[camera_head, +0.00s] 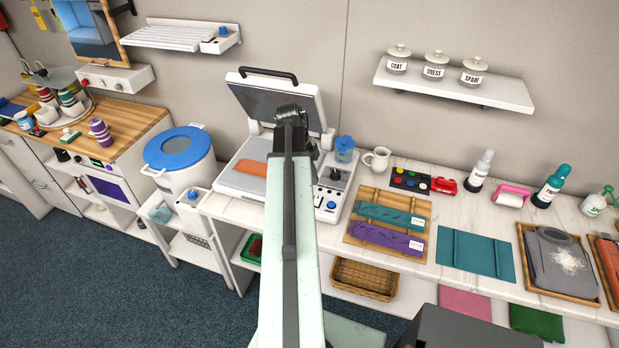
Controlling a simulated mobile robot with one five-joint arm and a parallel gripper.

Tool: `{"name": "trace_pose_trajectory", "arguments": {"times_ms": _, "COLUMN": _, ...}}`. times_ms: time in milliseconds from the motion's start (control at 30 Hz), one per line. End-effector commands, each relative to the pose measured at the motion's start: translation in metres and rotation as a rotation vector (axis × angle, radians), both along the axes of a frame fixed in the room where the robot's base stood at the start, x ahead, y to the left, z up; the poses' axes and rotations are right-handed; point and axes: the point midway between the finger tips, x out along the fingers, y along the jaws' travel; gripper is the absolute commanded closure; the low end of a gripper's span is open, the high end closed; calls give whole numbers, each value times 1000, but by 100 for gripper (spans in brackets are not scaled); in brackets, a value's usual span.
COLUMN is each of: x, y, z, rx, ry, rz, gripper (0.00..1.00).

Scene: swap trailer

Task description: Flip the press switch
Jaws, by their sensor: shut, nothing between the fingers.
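The white press (240,188) stands on the counter with its lid (272,100) raised, and a grey pad with an orange cloth (252,168) lies on its base. Its control panel (330,190) on the right side has a dark knob or switch (335,174) and a blue button (331,205). The switch's position is too small to tell. My arm crosses in front of the press. My gripper (314,147) is at the dark far end, shut and empty, mostly hidden behind the arm, above and left of the panel. I cannot tell whether it touches anything.
A blue jar (344,150) and a white jug (377,160) stand right of the press. A wooden tray (350,238) holds teal and purple cloths. A blue-lidded drum (180,165) stands left. A shelf (510,95) with labelled jars hangs above right.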

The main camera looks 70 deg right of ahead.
Motion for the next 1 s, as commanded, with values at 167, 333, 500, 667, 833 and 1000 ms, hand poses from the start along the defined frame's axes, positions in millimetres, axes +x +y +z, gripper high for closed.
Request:
{"name": "trace_pose_trajectory", "arguments": {"times_ms": 167, "x": -10, "y": -3, "z": -49, "rx": -1, "ry": 0, "rz": 0, "gripper": 100}}
{"name": "trace_pose_trajectory", "arguments": {"times_ms": 333, "x": -8, "y": -7, "z": -72, "rx": -1, "ry": 0, "rz": 1, "gripper": 100}}
{"name": "trace_pose_trajectory", "arguments": {"times_ms": 500, "x": -8, "y": -8, "z": -74, "rx": -1, "ry": 0, "rz": 1, "gripper": 100}}
{"name": "trace_pose_trajectory", "arguments": {"times_ms": 667, "x": -9, "y": -8, "z": -72, "rx": 0, "ry": 0, "rz": 1, "gripper": 100}}
{"name": "trace_pose_trajectory", "arguments": {"times_ms": 833, "x": -8, "y": -12, "z": -82, "rx": 0, "ry": 0, "rz": 1, "gripper": 100}}
{"name": "trace_pose_trajectory", "arguments": {"times_ms": 1000, "x": -8, "y": -11, "z": -78, "rx": 0, "ry": 0, "rz": 1, "gripper": 100}}
